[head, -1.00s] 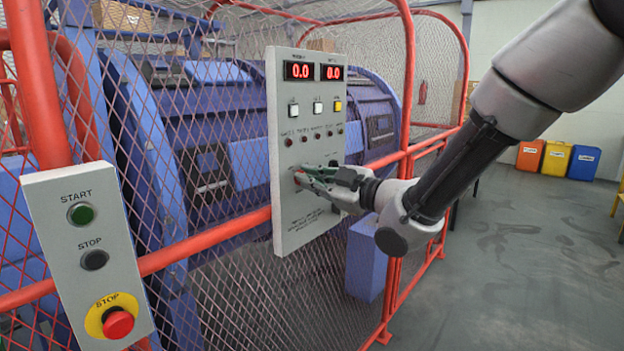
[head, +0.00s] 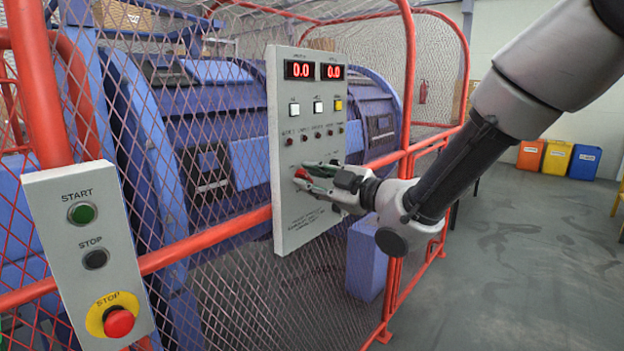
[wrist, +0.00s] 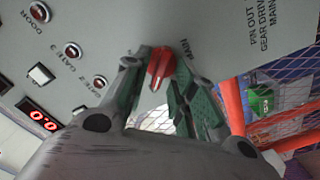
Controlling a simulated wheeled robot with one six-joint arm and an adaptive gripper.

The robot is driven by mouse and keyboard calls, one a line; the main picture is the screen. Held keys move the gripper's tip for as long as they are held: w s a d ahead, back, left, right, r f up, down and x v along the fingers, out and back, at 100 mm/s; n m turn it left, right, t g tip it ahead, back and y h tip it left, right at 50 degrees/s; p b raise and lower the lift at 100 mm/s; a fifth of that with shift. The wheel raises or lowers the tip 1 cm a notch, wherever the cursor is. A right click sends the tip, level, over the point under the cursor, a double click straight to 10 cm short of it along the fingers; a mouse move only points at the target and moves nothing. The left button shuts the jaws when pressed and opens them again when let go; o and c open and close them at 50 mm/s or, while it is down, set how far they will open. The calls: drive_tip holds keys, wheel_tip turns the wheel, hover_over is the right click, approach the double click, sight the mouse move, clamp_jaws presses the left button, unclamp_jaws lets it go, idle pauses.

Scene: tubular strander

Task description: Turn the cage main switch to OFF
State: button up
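The cage main switch is a red knob (head: 301,174) low on the grey control panel (head: 287,220). In the wrist view the red knob (wrist: 161,66) has its long side nearly upright in the picture, next to a partly hidden "MAIN" label. My gripper (head: 308,176) is at the panel face, reaching in from the right. In the wrist view my gripper (wrist: 160,80) has its green-padded fingers apart, one on each side of the knob. The fingers look open around it; whether either one touches it is unclear. The switch's position marks are mostly hidden.
The panel has two red displays (head: 316,71) reading 0.0, lit buttons and small red lamps. A red-framed mesh cage (head: 230,225) stands behind it. A START/STOP box (head: 88,255) with a red emergency stop (head: 119,322) is at left. The floor (head: 500,270) at right is clear.

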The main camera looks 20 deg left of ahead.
drive_tip(key=v, duration=0.7)
drive_tip(key=shift+d, duration=0.2)
